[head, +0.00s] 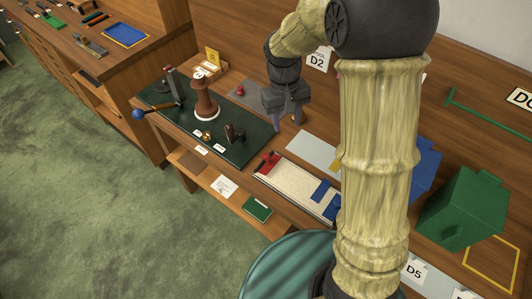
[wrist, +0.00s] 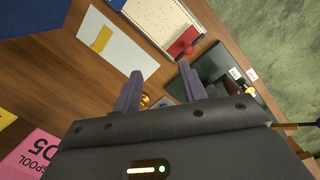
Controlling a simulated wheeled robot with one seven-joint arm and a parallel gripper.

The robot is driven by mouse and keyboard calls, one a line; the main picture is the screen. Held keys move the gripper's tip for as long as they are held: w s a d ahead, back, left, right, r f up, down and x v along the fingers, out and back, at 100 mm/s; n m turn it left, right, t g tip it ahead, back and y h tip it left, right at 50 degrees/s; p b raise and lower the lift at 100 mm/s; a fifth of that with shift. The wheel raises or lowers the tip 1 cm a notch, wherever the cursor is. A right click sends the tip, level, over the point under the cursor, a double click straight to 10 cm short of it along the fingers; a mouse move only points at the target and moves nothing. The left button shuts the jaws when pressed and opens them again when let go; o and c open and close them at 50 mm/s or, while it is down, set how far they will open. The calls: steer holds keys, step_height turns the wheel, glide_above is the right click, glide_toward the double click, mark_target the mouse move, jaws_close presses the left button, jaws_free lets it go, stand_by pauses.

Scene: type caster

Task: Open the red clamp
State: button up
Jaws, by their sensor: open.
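The red clamp (head: 267,164) sits at the left end of a long pale tray (head: 293,183) on the bench. My gripper (head: 287,122) hangs above the bench, behind and slightly right of the clamp in the head view. Its two fingers are apart and empty in the wrist view (wrist: 161,72), with the clamp beyond the fingertips, apart from them.
A dark green mat (head: 172,112) left of the tray bears a brown spool-like stand (head: 205,100) and several small tools. Blue pieces (head: 322,190) lie at the tray's right end. A green box (head: 462,208) and a blue box (head: 426,168) stand farther right.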

steer(key=s+d+m+t+y, duration=0.1)
steer(key=s+d+m+t, duration=0.2)
steer(key=s+d, duration=0.6)
steer(key=s, duration=0.3)
steer(key=shift+s+d+m, duration=0.2)
steer(key=shift+m, duration=0.1)
steer(key=shift+c, duration=0.6)
steer(key=shift+w, duration=0.1)
